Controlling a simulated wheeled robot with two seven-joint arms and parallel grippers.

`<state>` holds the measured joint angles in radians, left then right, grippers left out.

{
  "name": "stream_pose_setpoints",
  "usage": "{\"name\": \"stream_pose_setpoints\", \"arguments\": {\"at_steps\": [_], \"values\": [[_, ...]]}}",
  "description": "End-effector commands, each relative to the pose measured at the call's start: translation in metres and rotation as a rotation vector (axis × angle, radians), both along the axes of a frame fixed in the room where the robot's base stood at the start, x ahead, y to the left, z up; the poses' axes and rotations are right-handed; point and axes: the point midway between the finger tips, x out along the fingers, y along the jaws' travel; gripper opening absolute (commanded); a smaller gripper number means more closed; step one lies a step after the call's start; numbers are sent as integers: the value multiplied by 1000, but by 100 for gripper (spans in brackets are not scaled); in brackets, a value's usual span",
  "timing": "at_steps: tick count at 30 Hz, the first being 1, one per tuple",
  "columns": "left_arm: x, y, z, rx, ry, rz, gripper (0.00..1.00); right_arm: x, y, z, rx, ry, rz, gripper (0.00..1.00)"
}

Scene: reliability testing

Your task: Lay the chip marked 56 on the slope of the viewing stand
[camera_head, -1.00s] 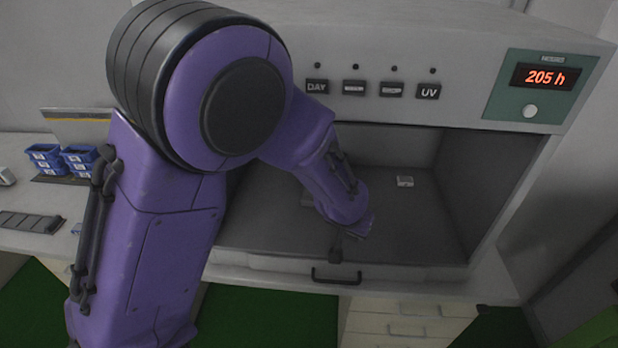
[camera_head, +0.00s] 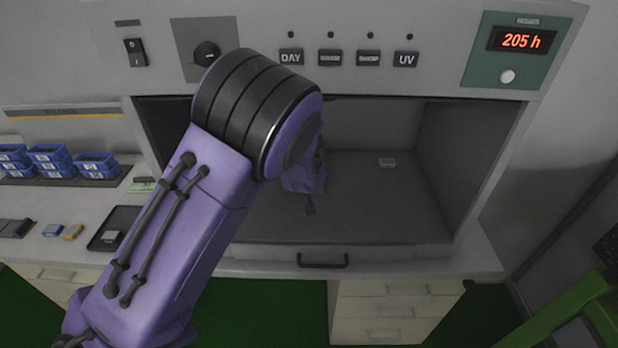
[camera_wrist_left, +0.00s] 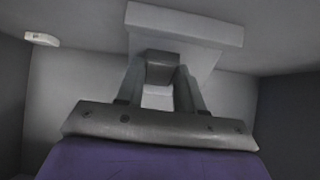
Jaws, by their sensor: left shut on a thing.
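My left gripper (camera_head: 309,207) is inside the open chamber, low over its floor, its body mostly hidden by my own arm in the head view. In the left wrist view its two fingers (camera_wrist_left: 161,80) are shut on a dark grey chip-like piece (camera_wrist_left: 162,66), whose marking I cannot read. Right behind the fingertips is a pale grey block with a broad slab (camera_wrist_left: 195,25), which may be the viewing stand; I cannot tell whether the held piece touches it. My right gripper is not in view.
A small white block (camera_head: 387,161) lies on the chamber floor (camera_head: 370,205), right of my gripper; it also shows in the wrist view (camera_wrist_left: 42,39). Chamber walls close in at the sides. Left on the bench are blue bins (camera_head: 97,163), a black tray (camera_head: 108,229) and small blue and orange pieces.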

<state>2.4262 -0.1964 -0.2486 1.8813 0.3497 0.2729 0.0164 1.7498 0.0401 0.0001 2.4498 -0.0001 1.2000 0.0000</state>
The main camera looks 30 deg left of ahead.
Motion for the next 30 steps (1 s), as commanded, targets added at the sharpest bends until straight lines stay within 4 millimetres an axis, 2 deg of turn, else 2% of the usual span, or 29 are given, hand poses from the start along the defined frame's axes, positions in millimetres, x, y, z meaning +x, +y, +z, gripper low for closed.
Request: {"name": "stream_pose_setpoints", "arguments": {"at_steps": [4,13,14,16,17,26,30], "values": [[5,3,-6,0,1,0,8,0,0,-3,0,0,0,0],[6,3,-7,0,1,0,8,0,0,-3,0,0,0,0],[6,3,-7,0,1,0,40,0,0,-3,0,0,0,0],[6,3,-7,0,1,0,63,0,0,-3,0,0,0,0],[6,3,-7,0,1,0,67,0,0,-3,0,0,0,0],[5,2,-5,0,0,-1,67,0,0,-3,0,0,0,0],[-10,-5,10,1,-2,-1,67,0,0,-6,0,0,0,0]]}}
